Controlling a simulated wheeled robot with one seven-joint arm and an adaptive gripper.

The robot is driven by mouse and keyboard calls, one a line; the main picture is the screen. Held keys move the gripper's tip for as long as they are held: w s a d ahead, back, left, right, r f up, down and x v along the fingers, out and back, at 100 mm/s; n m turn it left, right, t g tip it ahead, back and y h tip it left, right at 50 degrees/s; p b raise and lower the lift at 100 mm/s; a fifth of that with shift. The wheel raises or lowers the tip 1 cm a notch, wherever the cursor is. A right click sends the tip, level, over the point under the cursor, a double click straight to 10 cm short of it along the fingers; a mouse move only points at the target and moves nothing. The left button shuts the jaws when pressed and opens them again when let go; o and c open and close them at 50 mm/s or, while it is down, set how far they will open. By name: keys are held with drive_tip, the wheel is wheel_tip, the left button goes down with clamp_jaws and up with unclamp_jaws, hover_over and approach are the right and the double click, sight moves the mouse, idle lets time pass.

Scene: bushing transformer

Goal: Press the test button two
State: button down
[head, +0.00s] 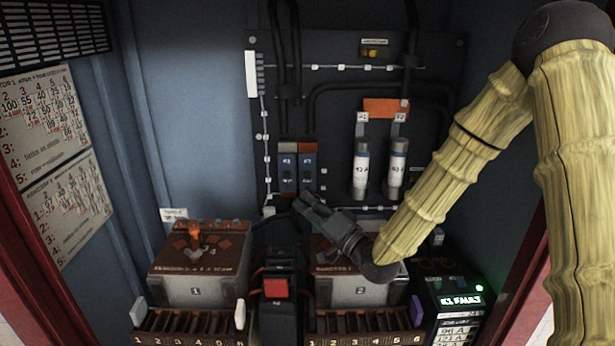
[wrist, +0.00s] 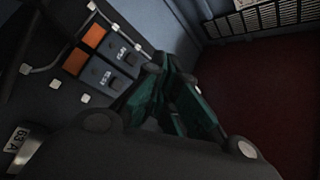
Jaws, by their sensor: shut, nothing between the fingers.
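I cannot tell which part is test button two. My gripper (head: 304,202) is shut and empty, just below the modules in the head view. In the wrist view its dark green fingers (wrist: 160,68) are close beside the modules. Contact cannot be told.
Transformer box 1 (head: 200,285) and box 2 (head: 352,290) stand below, with a red-buttoned black unit (head: 275,288) between them. Two grey fuses (head: 361,170) are right of the modules. A lit display (head: 460,301) reads "K1 FAULT". The left wall holds paper charts (head: 62,165).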

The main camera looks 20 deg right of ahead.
drive_tip(key=w+d, duration=0.2)
drive_tip(key=w, duration=0.6)
drive_tip(key=shift+d, duration=0.25)
drive_tip(key=shift+w+d, duration=0.2)
drive_tip(key=shift+w, duration=0.65)
idle(2.4)
drive_tip(key=shift+s, duration=0.2)
drive_tip(key=shift+s+a, duration=0.25)
drive_tip(key=shift+s, duration=0.4)
drive_tip(key=s, duration=0.2)
drive_tip(key=s+a, duration=0.1)
drive_tip(key=s, duration=0.1)
drive_tip(key=shift+s+a, duration=0.15)
drive_tip(key=shift+s, duration=0.25)
drive_tip(key=shift+a, duration=0.1)
idle(0.6)
